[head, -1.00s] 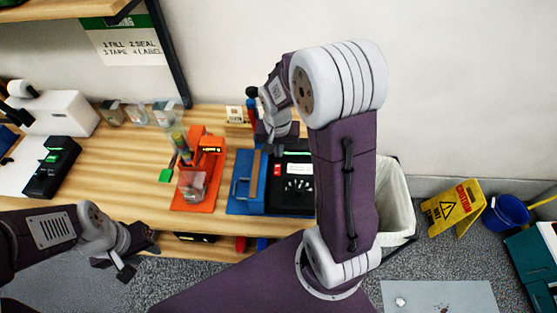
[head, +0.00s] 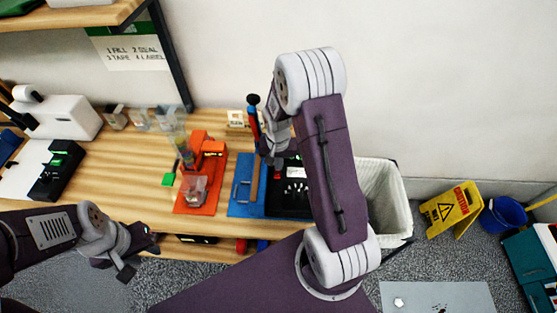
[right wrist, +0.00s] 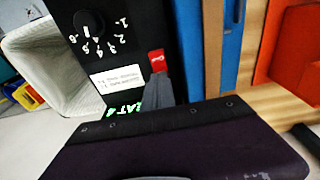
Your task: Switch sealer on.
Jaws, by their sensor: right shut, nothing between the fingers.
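The sealer is a blue body (head: 243,190) with a black control panel (head: 287,202) on the wooden bench. In the right wrist view the panel (right wrist: 135,40) carries a numbered dial (right wrist: 90,24), a white label, lit green characters (right wrist: 122,110) and a red switch (right wrist: 156,60). My right gripper (head: 271,158) is over the panel's back part, shut and empty. In the wrist view its grey fingertips (right wrist: 158,88) are right by the red switch; I cannot tell whether they touch. My left gripper (head: 128,270) hangs off the bench's front edge, its jaws unclear.
A black device (head: 58,170) is further left. A lined bin (head: 392,205) stands right of the bench, with a yellow caution sign (head: 450,209) beyond.

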